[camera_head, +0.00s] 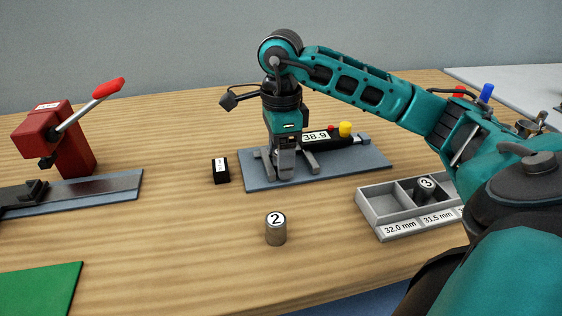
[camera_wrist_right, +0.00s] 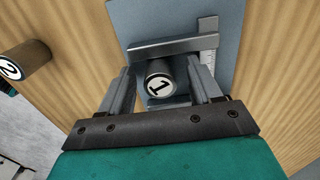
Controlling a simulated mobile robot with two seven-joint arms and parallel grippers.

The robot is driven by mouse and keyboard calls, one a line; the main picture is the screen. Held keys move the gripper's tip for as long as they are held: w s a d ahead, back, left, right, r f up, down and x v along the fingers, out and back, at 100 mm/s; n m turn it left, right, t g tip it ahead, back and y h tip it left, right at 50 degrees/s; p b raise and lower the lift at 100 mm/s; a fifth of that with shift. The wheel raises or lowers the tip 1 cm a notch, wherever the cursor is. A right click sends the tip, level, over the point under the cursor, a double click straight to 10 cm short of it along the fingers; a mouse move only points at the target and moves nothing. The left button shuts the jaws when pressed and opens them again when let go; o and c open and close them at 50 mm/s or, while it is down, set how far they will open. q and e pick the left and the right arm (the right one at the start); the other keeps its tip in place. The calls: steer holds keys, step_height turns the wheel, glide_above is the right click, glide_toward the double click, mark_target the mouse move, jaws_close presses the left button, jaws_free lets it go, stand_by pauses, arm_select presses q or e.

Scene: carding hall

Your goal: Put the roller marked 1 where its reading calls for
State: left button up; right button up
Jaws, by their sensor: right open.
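The roller marked 1 (camera_wrist_right: 157,80) shows in the right wrist view, between the two fingers of my open right gripper (camera_head: 285,172) and beside the jaws of the caliper (camera_wrist_right: 172,46). Whether it touches the jaws or fingers I cannot tell. In the head view my gripper hides this roller. The caliper's display (camera_head: 316,137) there appears to read 38.9. A grey sorting tray (camera_head: 372,212) at the right has compartments labelled 32.0 mm and 31.5 mm; a further label is partly hidden by my arm. My left gripper is not in view.
The roller marked 2 (camera_head: 275,230) stands on the table in front of the caliper's mat (camera_head: 360,170). The roller marked 3 (camera_head: 425,190) is in the 31.5 mm compartment. A small black block (camera_head: 220,171), a red lever device (camera_head: 68,140) and a green mat (camera_head: 38,288) lie left.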

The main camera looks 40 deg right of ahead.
steer(key=shift+c, duration=0.3)
jaws_close()
steer(key=shift+r, duration=0.1)
